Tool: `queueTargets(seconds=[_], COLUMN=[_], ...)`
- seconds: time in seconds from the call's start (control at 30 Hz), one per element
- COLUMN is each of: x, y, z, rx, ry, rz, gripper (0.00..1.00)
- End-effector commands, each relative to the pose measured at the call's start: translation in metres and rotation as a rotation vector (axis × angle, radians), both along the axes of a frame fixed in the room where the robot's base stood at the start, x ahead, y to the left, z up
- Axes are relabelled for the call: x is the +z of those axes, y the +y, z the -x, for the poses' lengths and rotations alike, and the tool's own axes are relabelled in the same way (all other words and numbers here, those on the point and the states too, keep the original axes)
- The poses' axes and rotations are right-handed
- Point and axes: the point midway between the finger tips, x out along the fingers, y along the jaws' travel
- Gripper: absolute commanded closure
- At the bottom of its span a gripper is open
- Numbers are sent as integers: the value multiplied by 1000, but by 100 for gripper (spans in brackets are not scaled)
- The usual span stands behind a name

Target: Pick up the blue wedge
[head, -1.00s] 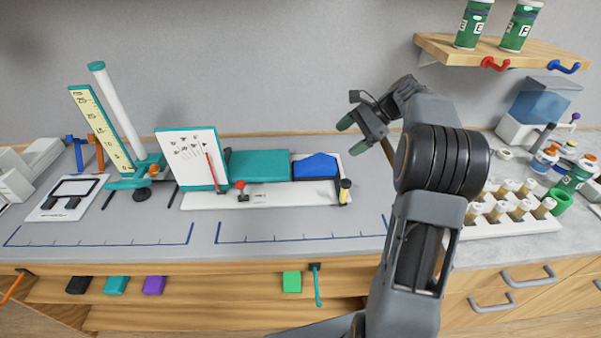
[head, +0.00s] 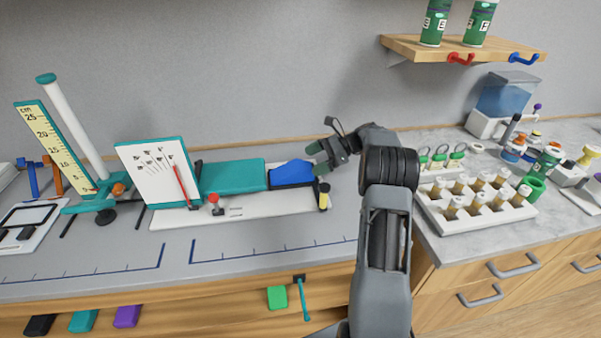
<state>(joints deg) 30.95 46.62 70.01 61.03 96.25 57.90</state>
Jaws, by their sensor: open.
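The blue wedge (head: 291,172) sits at the right end of a white board (head: 245,214), touching or close to the teal block (head: 232,176) on its left. My gripper (head: 318,158) is open and empty, just right of the wedge and slightly above it. Its fingers point left toward the wedge's right end. Whether a finger touches the wedge cannot be told. The wedge's top and front show; its far right end is close to the lower finger.
A yellow-and-black post (head: 323,195) stands at the board's right end, below my gripper. A red knob (head: 213,199) and a white chart panel (head: 158,183) stand left. A vial rack (head: 475,210) is right of my arm. A shelf (head: 460,53) hangs above.

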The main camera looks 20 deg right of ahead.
Motion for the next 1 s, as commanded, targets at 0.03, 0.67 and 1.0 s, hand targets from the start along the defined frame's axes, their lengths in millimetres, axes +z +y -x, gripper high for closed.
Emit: queueTargets(seconds=[0.03, 0.67, 1.0], x=[-1, -24, -25], y=[3, 52, 54], z=[0, -12, -12], rx=[-1, -4, -5], ry=[0, -1, -2], rz=[0, 1, 1], gripper=[0, 0, 6])
